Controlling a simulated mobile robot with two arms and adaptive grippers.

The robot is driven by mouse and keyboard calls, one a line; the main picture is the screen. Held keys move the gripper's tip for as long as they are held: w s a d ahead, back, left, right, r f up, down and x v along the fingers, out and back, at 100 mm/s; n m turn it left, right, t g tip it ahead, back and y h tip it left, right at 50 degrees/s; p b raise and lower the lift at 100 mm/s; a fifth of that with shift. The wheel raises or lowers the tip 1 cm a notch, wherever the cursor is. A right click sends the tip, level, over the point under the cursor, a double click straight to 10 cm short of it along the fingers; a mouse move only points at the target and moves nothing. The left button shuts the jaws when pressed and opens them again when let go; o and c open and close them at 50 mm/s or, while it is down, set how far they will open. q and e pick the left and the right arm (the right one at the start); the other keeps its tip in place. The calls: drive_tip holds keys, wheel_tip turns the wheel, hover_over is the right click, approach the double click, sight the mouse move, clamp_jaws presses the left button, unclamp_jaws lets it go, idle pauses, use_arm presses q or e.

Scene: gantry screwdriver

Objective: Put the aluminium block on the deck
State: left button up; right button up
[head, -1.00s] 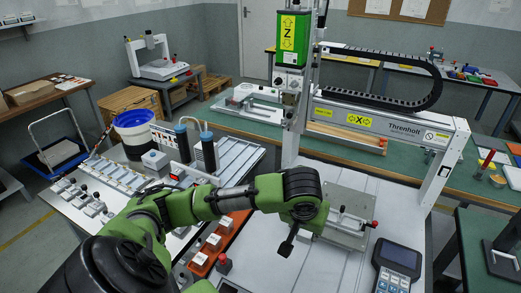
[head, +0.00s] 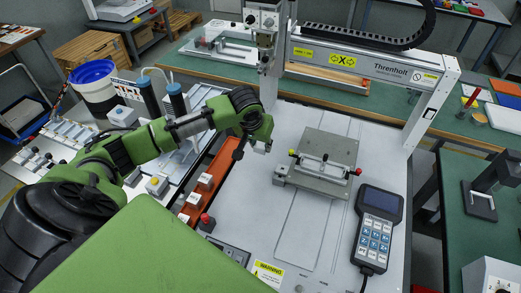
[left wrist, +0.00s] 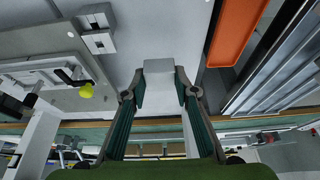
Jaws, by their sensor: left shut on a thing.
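The aluminium block (left wrist: 158,72) is a small light-grey cuboid between the fingertips of my left gripper (left wrist: 158,93) in the left wrist view. In the head view the left gripper (head: 256,144) hangs above the left part of the pale deck (head: 245,210), and the block (head: 263,148) shows only as a small light patch at its tips. The gripper is shut on the block. I cannot tell exactly how high it is above the deck. My right gripper is not in view.
A clamp fixture on a grey plate (head: 325,150) stands right of the left gripper. An orange tray (head: 214,178) with small blocks lies to its left. A handheld controller (head: 376,228) lies at the deck's right. The deck between tray and fixture is clear.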

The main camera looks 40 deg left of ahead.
use_arm(q)
hover_over(261, 157)
wheel_tip(261, 157, down, 4)
drive_tip(key=shift+f, duration=0.2)
wheel_tip(261, 157, down, 3)
drive_tip(key=shift+r, duration=0.1)
drive_tip(key=shift+s, duration=0.1)
drive_tip(key=o, duration=1.1)
drive_tip(key=shift+o, duration=0.2)
drive_tip(key=v, duration=1.2)
drive_tip(key=shift+s, duration=0.1)
drive_tip(key=shift+d, duration=0.1)
